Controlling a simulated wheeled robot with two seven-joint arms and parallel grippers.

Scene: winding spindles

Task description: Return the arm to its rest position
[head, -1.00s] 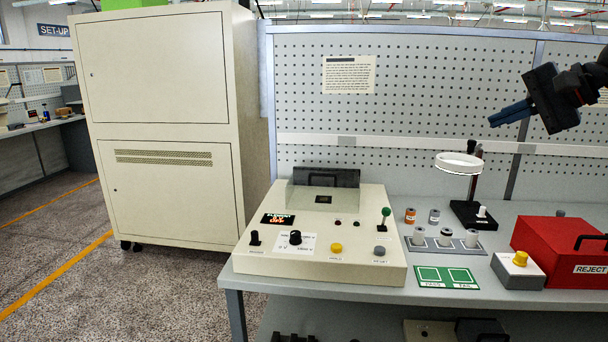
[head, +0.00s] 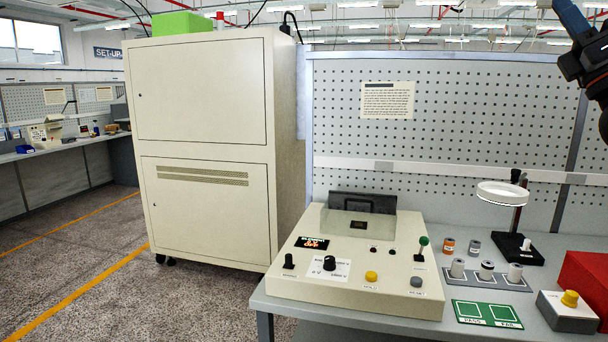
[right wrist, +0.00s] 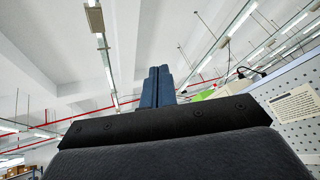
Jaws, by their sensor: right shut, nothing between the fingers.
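My right gripper (head: 572,22) is at the top right corner of the head view, raised high in front of the pegboard and far above the bench. Its blue fingers are partly cut off by the frame's top edge. In the right wrist view the blue fingers (right wrist: 158,86) are pressed together, with nothing between them, and point up toward the ceiling. My left gripper is not in any view.
A cream test console (head: 345,262) sits on the grey bench. Beside it are a spool rack (head: 470,279), a green pass/fail mat (head: 487,314), a ring magnifier lamp (head: 503,194), a yellow-button box (head: 568,311) and a red box (head: 585,281). A tall cabinet (head: 205,110) stands left.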

